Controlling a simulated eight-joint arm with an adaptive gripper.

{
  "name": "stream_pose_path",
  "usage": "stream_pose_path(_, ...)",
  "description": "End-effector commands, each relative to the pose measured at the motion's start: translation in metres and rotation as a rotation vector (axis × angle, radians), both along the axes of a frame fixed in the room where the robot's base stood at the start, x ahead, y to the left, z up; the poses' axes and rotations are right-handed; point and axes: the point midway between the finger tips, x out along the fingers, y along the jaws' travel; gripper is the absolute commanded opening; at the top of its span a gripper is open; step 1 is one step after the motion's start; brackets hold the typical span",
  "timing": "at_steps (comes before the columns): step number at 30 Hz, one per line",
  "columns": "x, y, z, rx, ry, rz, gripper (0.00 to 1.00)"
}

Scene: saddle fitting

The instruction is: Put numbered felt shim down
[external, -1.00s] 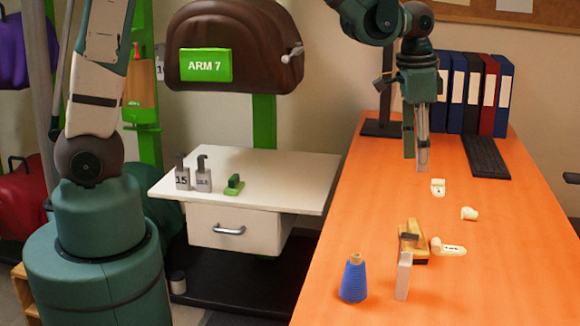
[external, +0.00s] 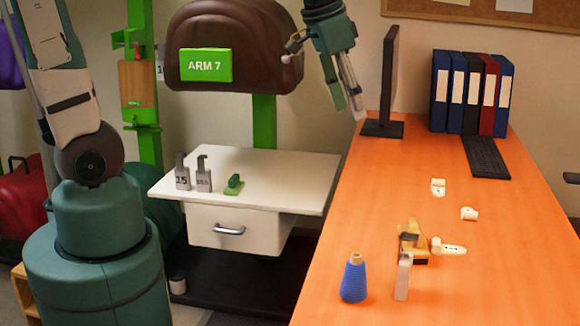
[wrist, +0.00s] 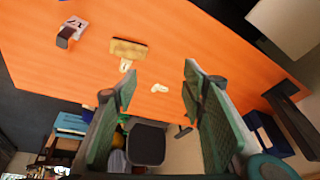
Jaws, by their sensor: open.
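Three small cream pieces that could be the numbered felt shims lie on the orange desk in the external view: a far one (external: 438,187), a middle one (external: 469,213) and a longer one with dark marks (external: 452,249). I cannot read any number on them. My gripper (external: 350,98) is raised above the gap between the white side table and the desk, with nothing seen between its fingers. In the wrist view my gripper (wrist: 160,76) has its two green fingers wide apart, with a cream piece (wrist: 160,88) visible far below between them.
The white side table (external: 275,175) holds numbered grey hooks (external: 182,175) and a green piece (external: 234,185).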

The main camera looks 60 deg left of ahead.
Motion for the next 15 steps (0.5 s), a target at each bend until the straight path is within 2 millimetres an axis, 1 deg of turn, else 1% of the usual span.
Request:
stream_pose_path(1, -0.008, 0.006, 0.002, -0.004, -0.010, 0.015, 0.41)
stream_pose_path(9, -0.044, 0.029, 0.015, -0.029, -0.071, 0.090, 0.41)
stream_pose_path(15, -0.071, 0.045, 0.019, -0.047, -0.116, 0.146, 0.41)
